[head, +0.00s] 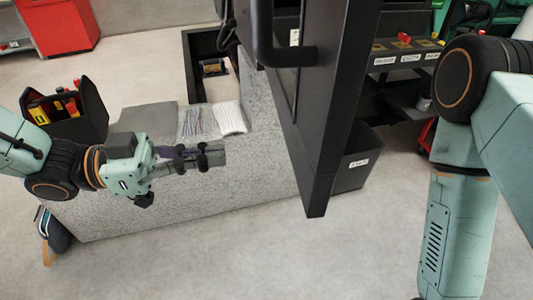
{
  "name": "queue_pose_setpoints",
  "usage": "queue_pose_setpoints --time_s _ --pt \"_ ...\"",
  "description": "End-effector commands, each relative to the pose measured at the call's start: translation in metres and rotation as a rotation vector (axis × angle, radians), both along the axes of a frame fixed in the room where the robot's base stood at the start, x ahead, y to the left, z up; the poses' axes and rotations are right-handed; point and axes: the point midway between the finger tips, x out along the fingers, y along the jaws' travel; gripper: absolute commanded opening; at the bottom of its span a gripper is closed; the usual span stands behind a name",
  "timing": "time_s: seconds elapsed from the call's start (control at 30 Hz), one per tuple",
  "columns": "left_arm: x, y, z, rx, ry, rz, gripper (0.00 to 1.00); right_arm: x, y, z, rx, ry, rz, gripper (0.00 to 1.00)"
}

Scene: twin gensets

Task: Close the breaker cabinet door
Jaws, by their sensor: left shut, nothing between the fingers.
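A tall dark door (335,105) stands open at the upper middle of the head view, seen nearly edge-on, with its top cut off by the frame. I take it to be the breaker cabinet door. A black bar handle (262,35) is on its left face. The cabinet itself cannot be made out clearly. My left gripper (212,156) is shut and empty, to the left of the door and apart from it, in front of a grey speckled block. My right arm comes down along the right edge, and its gripper is out of the picture.
The grey speckled block (250,190) carries papers (205,120) and sits left of the door. A black tool box (80,115) is at left and a red cabinet (58,25) at the back left. A labelled dark bin (352,170) is behind the door. The front floor is clear.

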Motion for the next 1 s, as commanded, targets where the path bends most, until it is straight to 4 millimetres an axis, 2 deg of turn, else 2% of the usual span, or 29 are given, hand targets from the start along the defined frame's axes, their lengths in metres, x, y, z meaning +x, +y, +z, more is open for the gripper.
queue_pose_setpoints --time_s 0.3,1.0 --pt "0.003 -0.024 -0.002 0.004 0.001 -0.003 0.0 0.0 0.0 -0.009 0.0 0.0 0.0 0.4" --pt "0.012 -0.075 0.0 0.003 0.001 -0.002 0.0 0.0 0.0 -0.013 0.0 0.0 0.0 0.4"
